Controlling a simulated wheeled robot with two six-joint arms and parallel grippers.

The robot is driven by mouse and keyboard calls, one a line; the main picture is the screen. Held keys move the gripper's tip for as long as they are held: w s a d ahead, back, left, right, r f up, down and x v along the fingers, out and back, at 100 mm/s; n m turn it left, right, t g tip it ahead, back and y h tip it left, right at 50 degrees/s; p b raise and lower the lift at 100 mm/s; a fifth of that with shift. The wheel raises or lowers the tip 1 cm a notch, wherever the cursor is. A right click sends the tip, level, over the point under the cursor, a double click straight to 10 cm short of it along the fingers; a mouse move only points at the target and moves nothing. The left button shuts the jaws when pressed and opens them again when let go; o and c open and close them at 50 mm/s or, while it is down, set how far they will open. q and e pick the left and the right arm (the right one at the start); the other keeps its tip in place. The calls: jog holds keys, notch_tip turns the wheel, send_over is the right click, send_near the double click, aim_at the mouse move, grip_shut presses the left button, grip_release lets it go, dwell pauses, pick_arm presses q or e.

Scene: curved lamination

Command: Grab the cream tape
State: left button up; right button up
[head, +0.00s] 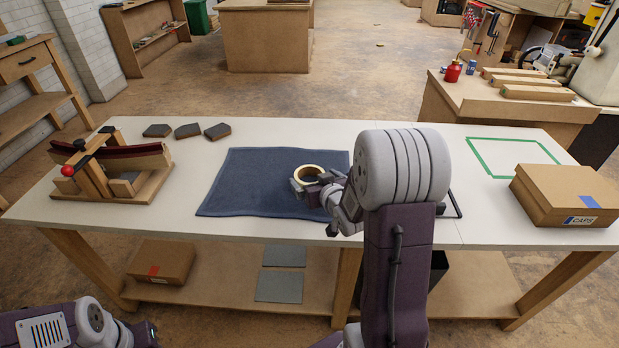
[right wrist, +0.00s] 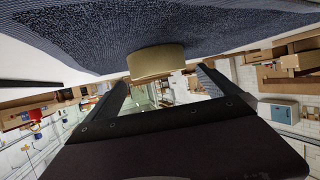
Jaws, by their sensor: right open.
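The cream tape (head: 308,167) is a ring lying flat on the dark blue mat (head: 250,185), near the mat's right part. In the right wrist view the tape (right wrist: 156,62) shows as a tan band against the mat, between and just beyond the fingertips. My right gripper (head: 309,187) is at the near side of the tape with its fingers spread; its fingers also show in the right wrist view (right wrist: 162,82). I cannot tell whether a finger touches the tape. Of my left arm only a part shows at the bottom left; its gripper is out of view.
A wooden clamp form (head: 120,170) with a red knob stands at the table's left. Several dark blocks (head: 188,131) lie behind it. A cardboard box (head: 570,195) stands at the right by a green tape outline (head: 490,170).

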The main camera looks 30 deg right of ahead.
aim_at(306, 172)
jog(key=x, duration=0.2)
jog(key=b+x, duration=0.1)
jog(key=x, duration=0.2)
jog(key=shift+s+d+f, duration=0.1)
jog(key=shift+s+f, duration=0.05)
jog(key=shift+f, duration=0.15)
jog(key=shift+w+f, duration=0.1)
jog(key=shift+w, duration=0.25)
jog(key=c, duration=1.4)
jog(key=r, duration=0.1)
jog(key=r+p, duration=0.1)
jog(key=r, duration=0.1)
jog(key=r+p, duration=0.1)
jog(key=r, duration=0.1)
jog(key=shift+d+r, duration=0.1)
jog(key=shift+d, duration=0.2)
jog(key=shift+s+d+r+p, duration=0.25)
jog(key=shift+d+r+p, duration=0.7)
jog(key=shift+d, duration=0.9)
jog(key=shift+s+d+r+p, duration=0.25)
jog(key=shift+d+r+p, duration=0.7)
jog(key=shift+d, duration=0.9)
jog(key=shift+s+d+r+p, duration=0.25)
jog(key=shift+d+r+p, duration=0.7)
jog(key=shift+d, duration=0.9)
